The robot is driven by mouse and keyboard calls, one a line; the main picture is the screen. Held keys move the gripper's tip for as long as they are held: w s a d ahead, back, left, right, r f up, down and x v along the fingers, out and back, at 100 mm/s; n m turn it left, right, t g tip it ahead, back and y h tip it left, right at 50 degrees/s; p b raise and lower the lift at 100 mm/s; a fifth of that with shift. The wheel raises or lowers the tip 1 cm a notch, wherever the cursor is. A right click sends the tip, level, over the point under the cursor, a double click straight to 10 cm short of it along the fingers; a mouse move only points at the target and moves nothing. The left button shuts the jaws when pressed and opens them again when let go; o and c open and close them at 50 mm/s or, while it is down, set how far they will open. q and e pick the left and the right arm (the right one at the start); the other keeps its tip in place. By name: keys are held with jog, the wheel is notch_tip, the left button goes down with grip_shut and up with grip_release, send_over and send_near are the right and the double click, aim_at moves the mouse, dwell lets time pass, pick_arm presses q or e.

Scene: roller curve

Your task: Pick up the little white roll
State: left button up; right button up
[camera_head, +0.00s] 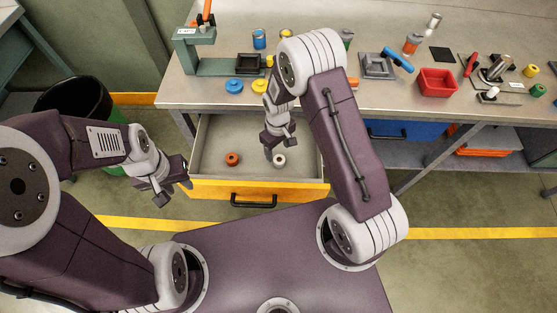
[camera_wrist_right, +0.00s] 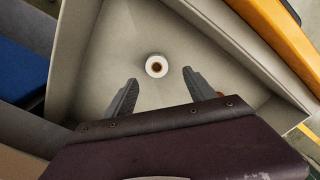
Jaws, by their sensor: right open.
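The little white roll (camera_head: 279,160) lies on the floor of the open drawer (camera_head: 222,135), near its front. In the right wrist view the white roll (camera_wrist_right: 156,66) shows a dark centre with a brownish ring. My right gripper (camera_head: 272,152) is inside the drawer area, just left of the roll in the head view. In the wrist view its two fingers (camera_wrist_right: 158,88) are spread with nothing between them, and the roll lies beyond the tips. My left gripper (camera_head: 172,190) is outside the drawer, by its left front corner. Its fingertips are too small to read.
An orange roll (camera_head: 232,159) lies in the drawer, left of the white one. The drawer's yellow front (camera_head: 211,191) has a dark handle. The workbench (camera_head: 330,100) above holds a red bin (camera_head: 437,83), a grey tray and several tools. A black bin stands left.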

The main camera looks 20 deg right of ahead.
aim_at(279, 159)
jog(key=shift+d+f, duration=0.2)
jog(key=shift+f, duration=0.45)
jog(key=shift+d+f, duration=0.15)
jog(key=shift+f, duration=0.45)
jog(key=shift+a+f, duration=0.1)
jog(key=shift+f, duration=0.25)
jog(key=f, duration=0.4)
jog(key=shift+w+f, duration=0.2)
jog(key=shift+f, duration=0.1)
grip_shut()
